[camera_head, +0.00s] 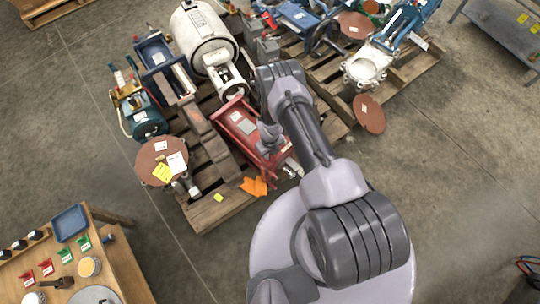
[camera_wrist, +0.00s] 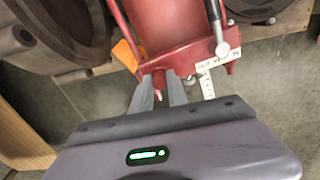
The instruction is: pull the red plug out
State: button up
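In the head view a red machine (camera_head: 240,124) lies on a wooden pallet, and my gripper (camera_head: 270,138) is over its right side. In the wrist view the red machine's end flange (camera_wrist: 190,58) is just beyond my gripper (camera_wrist: 162,77). The two grey fingers stand apart, with a gap between them. A small red stub (camera_wrist: 170,77), which may be the plug, shows between or just behind the fingertips. I cannot tell whether the fingers touch it. The stub is hidden in the head view.
An orange cloth (camera_head: 254,186) lies at the pallet's front edge. Other machines crowd the pallet. A workbench (camera_head: 122,268) stands at the lower left.

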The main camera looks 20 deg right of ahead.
grip_shut()
jog(key=shift+r, duration=0.2)
dwell(1.1)
jog(key=shift+r+p, duration=2.25)
jog(key=shift+r, duration=0.55)
jog(key=shift+r, duration=0.1)
